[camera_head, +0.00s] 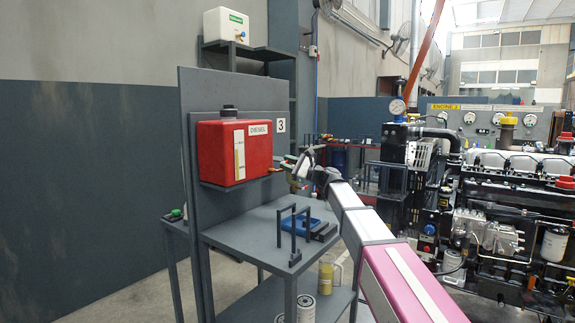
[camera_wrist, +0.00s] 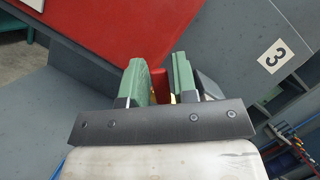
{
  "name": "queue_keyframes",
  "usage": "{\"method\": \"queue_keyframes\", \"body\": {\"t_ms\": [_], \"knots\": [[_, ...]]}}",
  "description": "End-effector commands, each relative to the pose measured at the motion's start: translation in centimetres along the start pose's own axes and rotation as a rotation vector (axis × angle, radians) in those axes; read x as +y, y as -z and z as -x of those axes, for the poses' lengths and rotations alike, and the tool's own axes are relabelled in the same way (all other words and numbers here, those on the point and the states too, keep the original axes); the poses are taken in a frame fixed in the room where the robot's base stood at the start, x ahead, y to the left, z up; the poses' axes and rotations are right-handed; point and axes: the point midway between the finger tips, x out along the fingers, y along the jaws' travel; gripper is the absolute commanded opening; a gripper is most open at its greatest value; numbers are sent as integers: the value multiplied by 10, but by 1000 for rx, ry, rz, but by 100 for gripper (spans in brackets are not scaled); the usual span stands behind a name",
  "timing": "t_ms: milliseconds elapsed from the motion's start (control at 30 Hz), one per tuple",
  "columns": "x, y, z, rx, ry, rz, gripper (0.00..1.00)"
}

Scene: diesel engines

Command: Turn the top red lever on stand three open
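The red diesel tank (camera_head: 235,152) on stand three has a black cap and a level gauge. The sign "3" (camera_head: 281,126) is on the panel to its right; it also shows in the wrist view (camera_wrist: 272,57). My gripper (camera_head: 290,163) is just right of the tank's lower right side. In the wrist view its green fingers (camera_wrist: 160,75) are apart, with a red lever (camera_wrist: 158,82) between them. A strip of gap shows between the lever and the right finger; I cannot tell if the left finger touches it. Brassy yellow shows behind the lever, and its lower part is hidden.
The stand's grey shelf (camera_head: 240,237) below holds a blue tray (camera_head: 312,226) and dark upright handles. A white tank (camera_head: 226,24) is on a higher shelf behind. A large engine (camera_head: 510,220) stands at the right. The floor at the lower left is clear.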

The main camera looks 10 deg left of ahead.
Motion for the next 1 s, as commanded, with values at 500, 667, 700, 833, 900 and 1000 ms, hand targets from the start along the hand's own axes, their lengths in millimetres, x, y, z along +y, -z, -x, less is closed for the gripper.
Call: {"method": "queue_keyframes", "body": {"t_ms": [500, 667, 700, 833, 900, 1000], "knots": [[5, 0, 1, 1, -44, 106, 0], [6, 1, 1, 1, -55, 132, 0], [6, 1, 1, 1, -55, 131, 0], [6, 1, 1, 1, -54, 130, 0], [6, 1, 1, 1, -54, 130, 27], [6, 0, 1, 1, -55, 130, 27]]}}
